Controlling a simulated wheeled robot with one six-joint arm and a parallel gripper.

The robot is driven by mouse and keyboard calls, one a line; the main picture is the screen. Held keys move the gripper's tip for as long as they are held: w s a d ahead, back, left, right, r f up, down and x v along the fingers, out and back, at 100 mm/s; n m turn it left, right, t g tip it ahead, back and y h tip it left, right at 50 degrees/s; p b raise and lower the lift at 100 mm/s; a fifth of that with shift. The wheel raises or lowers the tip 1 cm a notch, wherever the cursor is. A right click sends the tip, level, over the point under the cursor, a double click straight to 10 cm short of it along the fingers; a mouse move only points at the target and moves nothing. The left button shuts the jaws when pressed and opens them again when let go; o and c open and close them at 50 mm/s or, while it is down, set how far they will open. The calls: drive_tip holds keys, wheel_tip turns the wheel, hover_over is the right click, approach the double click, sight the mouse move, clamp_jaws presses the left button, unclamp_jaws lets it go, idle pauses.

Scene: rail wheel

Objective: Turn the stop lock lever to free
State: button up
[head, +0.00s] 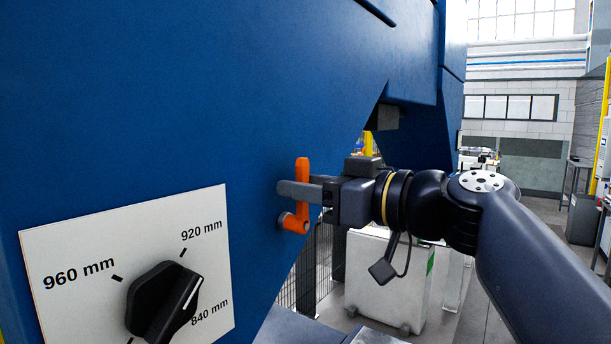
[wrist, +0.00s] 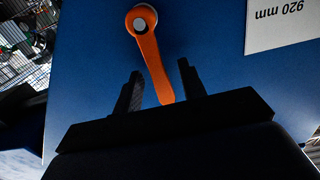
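The stop lock lever (head: 302,169) is an orange handle on the blue machine panel. In the head view it stands nearly upright, with its pivot at the lower end. The wrist view shows the lever (wrist: 151,57) with its round grey pivot cap at the top and its free end between my fingers. My gripper (head: 300,190) reaches in from the right, and one finger crosses in front of the lever's middle. In the wrist view my gripper (wrist: 160,88) is open, its fingers on either side of the lever with visible gaps. Contact is not visible.
A white plate (head: 60,240) with millimetre markings and a black rotary knob (head: 165,300) is at lower left. The blue panel (head: 200,90) fills the left side. A light grey cabinet (head: 385,285) stands behind my arm. Open floor shows at right.

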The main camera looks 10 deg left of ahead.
drive_tip(key=shift+w+a, duration=0.15)
drive_tip(key=shift+a, duration=0.35)
drive_tip(key=shift+c, duration=0.6)
clamp_jaws()
